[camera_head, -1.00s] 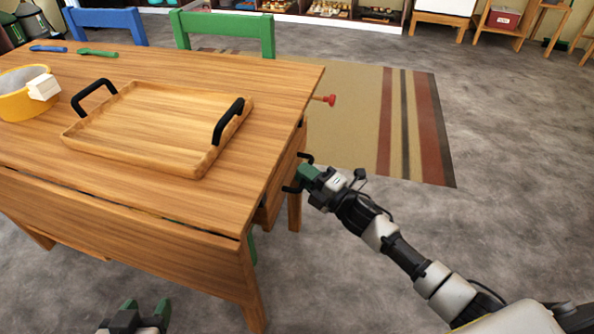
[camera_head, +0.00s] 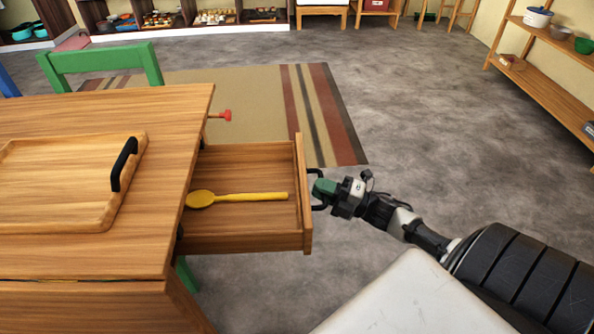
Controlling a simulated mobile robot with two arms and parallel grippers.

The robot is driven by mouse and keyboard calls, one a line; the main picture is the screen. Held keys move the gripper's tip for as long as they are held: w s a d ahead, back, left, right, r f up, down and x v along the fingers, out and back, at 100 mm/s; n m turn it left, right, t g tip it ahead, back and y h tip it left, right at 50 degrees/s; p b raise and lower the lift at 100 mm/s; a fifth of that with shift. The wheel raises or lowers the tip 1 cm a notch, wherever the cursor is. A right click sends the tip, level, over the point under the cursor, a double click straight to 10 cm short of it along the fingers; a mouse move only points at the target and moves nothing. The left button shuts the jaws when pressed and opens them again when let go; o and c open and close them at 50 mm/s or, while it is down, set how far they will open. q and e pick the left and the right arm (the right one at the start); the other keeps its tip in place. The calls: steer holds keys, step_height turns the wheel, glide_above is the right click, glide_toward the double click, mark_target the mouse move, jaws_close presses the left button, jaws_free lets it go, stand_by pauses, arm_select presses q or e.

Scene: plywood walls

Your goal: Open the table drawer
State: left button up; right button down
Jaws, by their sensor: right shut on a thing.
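The table (camera_head: 150,250) is wooden and stands at the left. Its drawer (camera_head: 303,215) sticks out from the table's right end and is pulled well open. A yellow spoon (camera_head: 250,197) lies in the drawer. The drawer's black handle (camera_head: 319,176) is on its outer face. My right gripper (camera_head: 322,190), with green fingers, is shut on the handle, and its arm comes in from the lower right. My left gripper is out of view.
A wooden tray (camera_head: 105,225) with a black handle lies on the tabletop. A green chair (camera_head: 100,58) stands behind the table. A red-ended thing (camera_head: 221,115) sticks out past the table's far side. Grey floor is clear to the right, and a shelf (camera_head: 550,65) stands at the far right.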

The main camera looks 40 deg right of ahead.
steer(key=shift+s+d, duration=0.4)
steer(key=shift+d, duration=0.2)
steer(key=shift+s+d, duration=0.35)
steer(key=shift+d, duration=0.2)
steer(key=c, duration=1.5)
jaws_free()
steer(key=shift+d, duration=0.1)
steer(key=o, duration=0.4)
steer(key=shift+s+d, duration=0.15)
steer(key=p+v, duration=0.1)
steer(key=v, duration=0.9)
steer(key=shift+s+d+f, duration=0.15)
steer(key=shift+s+d, duration=0.05)
steer(key=shift+s, duration=0.1)
